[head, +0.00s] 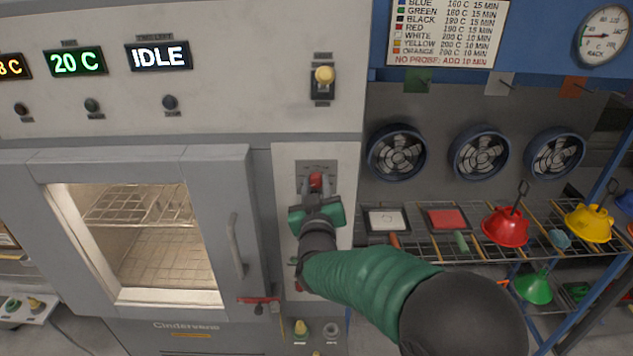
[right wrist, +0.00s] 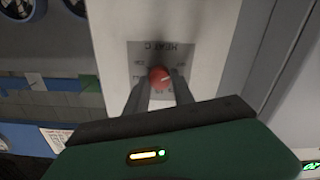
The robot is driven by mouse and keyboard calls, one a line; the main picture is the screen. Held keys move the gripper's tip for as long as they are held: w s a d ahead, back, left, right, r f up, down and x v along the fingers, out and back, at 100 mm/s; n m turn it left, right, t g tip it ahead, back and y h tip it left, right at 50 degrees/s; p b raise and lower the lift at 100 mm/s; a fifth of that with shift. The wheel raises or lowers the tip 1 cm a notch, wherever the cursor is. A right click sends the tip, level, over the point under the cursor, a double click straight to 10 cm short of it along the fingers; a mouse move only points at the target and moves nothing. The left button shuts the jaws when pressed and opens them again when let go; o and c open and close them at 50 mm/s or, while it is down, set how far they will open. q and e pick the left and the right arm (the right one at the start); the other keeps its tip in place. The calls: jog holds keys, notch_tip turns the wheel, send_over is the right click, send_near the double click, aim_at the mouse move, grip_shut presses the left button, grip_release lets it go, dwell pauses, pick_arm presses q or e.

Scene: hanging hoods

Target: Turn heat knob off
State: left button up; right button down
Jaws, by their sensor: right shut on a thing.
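The heat knob (head: 316,180) is red and sits on a grey plate on the panel right of the oven door. In the right wrist view the knob (right wrist: 159,77) shows a pale pointer mark, and the plate around it reads HEAT C. My right gripper (head: 315,186) reaches the knob from below, with one finger on each side of it. It is shut on the knob, and its fingers (right wrist: 160,88) also show in the right wrist view. The small scale marks are too blurred to read. My left gripper is not in view.
The oven door (head: 130,230) is closed, with its handle (head: 235,245) left of my right arm. Displays read 20 C (head: 77,62) and IDLE (head: 158,56). A yellow-topped switch (head: 323,80) is above the knob. A rack with red (head: 505,227) and yellow (head: 588,223) hoods stands at right.

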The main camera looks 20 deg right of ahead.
jog(key=shift+a+f+n, duration=0.1)
jog(key=shift+f+n, duration=0.35)
jog(key=shift+n, duration=0.15)
jog(key=c, duration=1.3)
grip_release()
jog(key=shift+o, duration=1.1)
jog(key=shift+r, duration=0.2)
jog(key=b+v, duration=0.2)
jog(key=v, duration=1.4)
jog(key=shift+s, duration=0.3)
jog(key=shift+a+r, duration=0.1)
